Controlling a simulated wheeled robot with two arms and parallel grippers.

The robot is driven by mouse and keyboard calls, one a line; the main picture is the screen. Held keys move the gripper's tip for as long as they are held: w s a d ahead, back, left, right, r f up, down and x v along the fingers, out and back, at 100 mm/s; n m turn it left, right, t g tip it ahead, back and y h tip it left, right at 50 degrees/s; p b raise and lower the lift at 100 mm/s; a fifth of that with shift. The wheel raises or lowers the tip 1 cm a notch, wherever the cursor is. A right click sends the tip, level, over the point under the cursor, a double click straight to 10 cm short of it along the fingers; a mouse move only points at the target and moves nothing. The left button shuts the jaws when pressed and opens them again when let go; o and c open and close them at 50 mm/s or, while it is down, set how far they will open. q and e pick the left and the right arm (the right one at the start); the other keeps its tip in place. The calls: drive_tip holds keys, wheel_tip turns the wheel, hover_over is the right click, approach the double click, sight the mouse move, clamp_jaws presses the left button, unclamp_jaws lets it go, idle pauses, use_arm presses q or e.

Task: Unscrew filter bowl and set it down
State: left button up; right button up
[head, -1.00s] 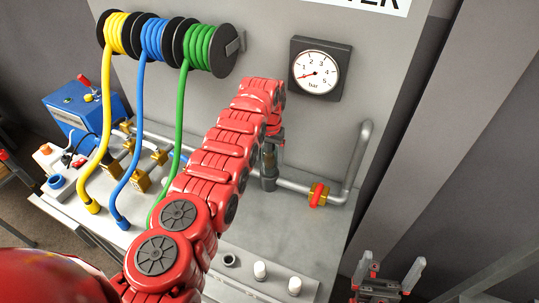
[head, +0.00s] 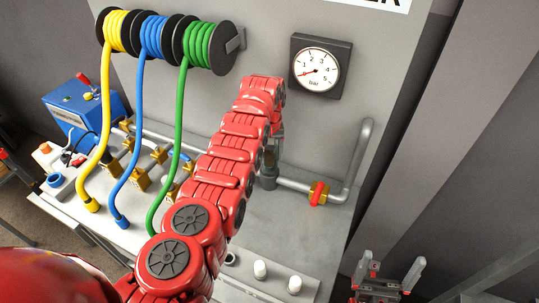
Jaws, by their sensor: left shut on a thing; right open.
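My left arm reaches across the middle to the pipe at the back of the bench, and its wrist hides much of the filter. My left gripper (head: 274,143) shows only partly behind the wrist and is shut on the filter bowl (head: 269,158), a dark, see-through amber piece. The bowl is upright just above a dark grey fitting (head: 268,180) on the pipe; I cannot tell whether they touch. My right gripper (head: 388,274) is open and empty at the lower right, off the bench.
A grey pipe with a red-handled brass valve (head: 318,193) runs right of the filter. A pressure gauge (head: 319,67) hangs above. Yellow, blue and green hoses (head: 182,130) hang at left. A holder strip with white caps (head: 261,269) lies in front. The bench right of my arm is clear.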

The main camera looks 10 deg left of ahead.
use_arm(q)
drive_tip(key=n+b, duration=0.1)
drive_tip(key=n, duration=0.1)
drive_tip(key=shift+f+n+b, duration=0.15)
drive_tip(key=shift+n+b, duration=0.6)
drive_tip(key=shift+n, duration=0.45)
drive_tip(key=shift+r+n, duration=0.2)
drive_tip(key=shift+n, duration=0.2)
drive_tip(key=shift+a, duration=0.1)
drive_tip(key=shift+r, duration=0.2)
drive_tip(key=shift+r, duration=0.95)
